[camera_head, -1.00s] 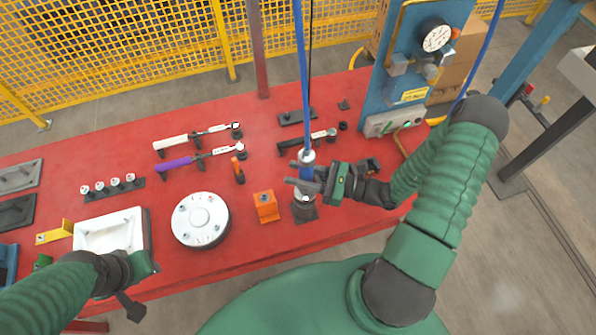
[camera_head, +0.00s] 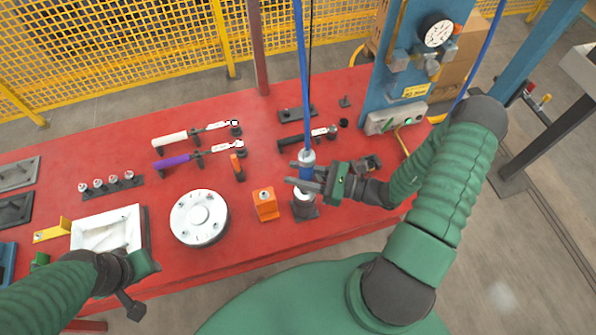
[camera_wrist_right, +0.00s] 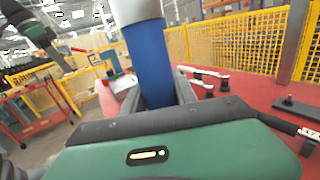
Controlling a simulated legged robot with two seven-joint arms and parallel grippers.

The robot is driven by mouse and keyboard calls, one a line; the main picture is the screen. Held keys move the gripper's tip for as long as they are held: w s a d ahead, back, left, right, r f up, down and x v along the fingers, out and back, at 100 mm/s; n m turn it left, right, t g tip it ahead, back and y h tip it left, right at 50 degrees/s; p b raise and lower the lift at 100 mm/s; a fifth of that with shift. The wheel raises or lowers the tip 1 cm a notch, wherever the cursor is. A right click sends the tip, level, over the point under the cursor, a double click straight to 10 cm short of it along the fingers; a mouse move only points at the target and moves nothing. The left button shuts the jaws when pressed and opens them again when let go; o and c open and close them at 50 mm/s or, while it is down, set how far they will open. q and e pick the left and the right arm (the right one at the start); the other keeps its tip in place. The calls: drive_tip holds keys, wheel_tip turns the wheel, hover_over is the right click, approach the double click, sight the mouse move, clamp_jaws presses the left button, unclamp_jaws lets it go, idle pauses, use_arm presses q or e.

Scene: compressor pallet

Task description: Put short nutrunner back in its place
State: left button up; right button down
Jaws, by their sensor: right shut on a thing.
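The short nutrunner (camera_head: 306,172) is a blue and silver upright tool on a blue hose. It stands over a dark holder (camera_head: 305,211) at the front right of the red table; whether it is fully seated I cannot tell. My right gripper (camera_head: 306,182) is shut around its blue body from the right. In the right wrist view the blue body (camera_wrist_right: 150,65) stands between the fingers. My left gripper (camera_head: 143,284) is at the lower left by the white tray, empty as far as I see; its fingers are too unclear to judge.
An orange block (camera_head: 265,204) stands just left of the holder, with a round white flange (camera_head: 200,218) further left. Torque wrenches (camera_head: 185,161) lie behind. A white tray (camera_head: 107,234) is at left. A blue gauge panel (camera_head: 408,75) stands at the back right.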

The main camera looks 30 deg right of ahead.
drive_tip(key=shift+f+b, duration=0.6)
drive_tip(key=shift+f, duration=0.15)
drive_tip(key=c, duration=0.9)
unclamp_jaws()
drive_tip(key=shift+f, duration=0.15)
drive_tip(key=b+v, duration=0.3)
drive_tip(key=v, duration=1.4)
